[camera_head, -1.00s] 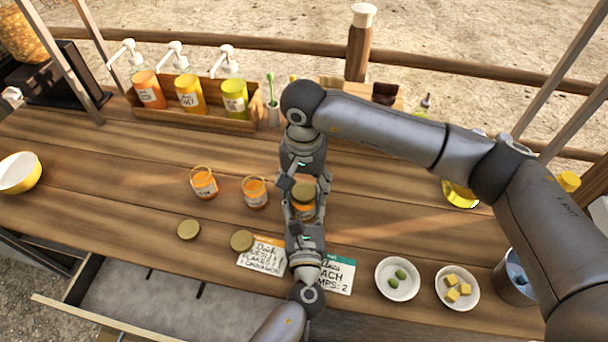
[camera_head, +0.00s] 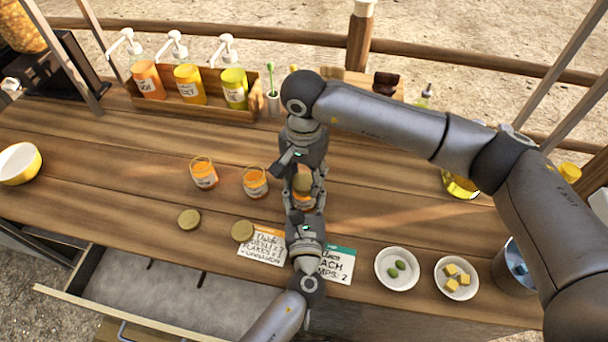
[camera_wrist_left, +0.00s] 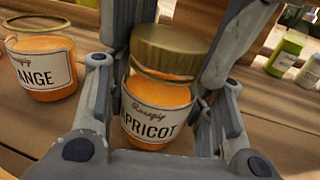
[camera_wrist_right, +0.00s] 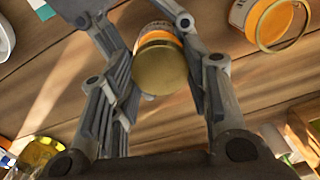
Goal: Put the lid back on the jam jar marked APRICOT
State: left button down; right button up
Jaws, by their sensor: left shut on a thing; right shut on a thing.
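The APRICOT jar (camera_wrist_left: 152,112), glass with orange jam, stands upright between the fingers of my left gripper (camera_wrist_left: 165,100), which is shut on it. In the head view the left gripper (camera_head: 304,203) reaches the jar from the front edge. A gold lid (camera_wrist_left: 170,48) sits over the jar's mouth, with a rim line showing just below it; I cannot tell whether it is fully seated. My right gripper (camera_head: 302,176) reaches in from the back and is shut on this lid. The lid also shows between its fingers in the right wrist view (camera_wrist_right: 160,68).
Two open orange jars (camera_head: 203,173) (camera_head: 255,183) stand to the left, one labelled ORANGE (camera_wrist_left: 45,65). Two loose gold lids (camera_head: 189,219) (camera_head: 242,231) lie in front. Cards (camera_head: 262,246) and small bowls (camera_head: 381,275) (camera_head: 472,268) line the front edge. An open drawer (camera_head: 180,295) juts out below.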

jog(key=m, duration=1.2)
jog(key=shift+m, duration=0.4)
jog(key=m, duration=0.3)
jog(key=shift+f, duration=0.1)
jog(key=m, duration=1.5)
jog(key=shift+m, duration=0.4)
jog(key=o, duration=1.1)
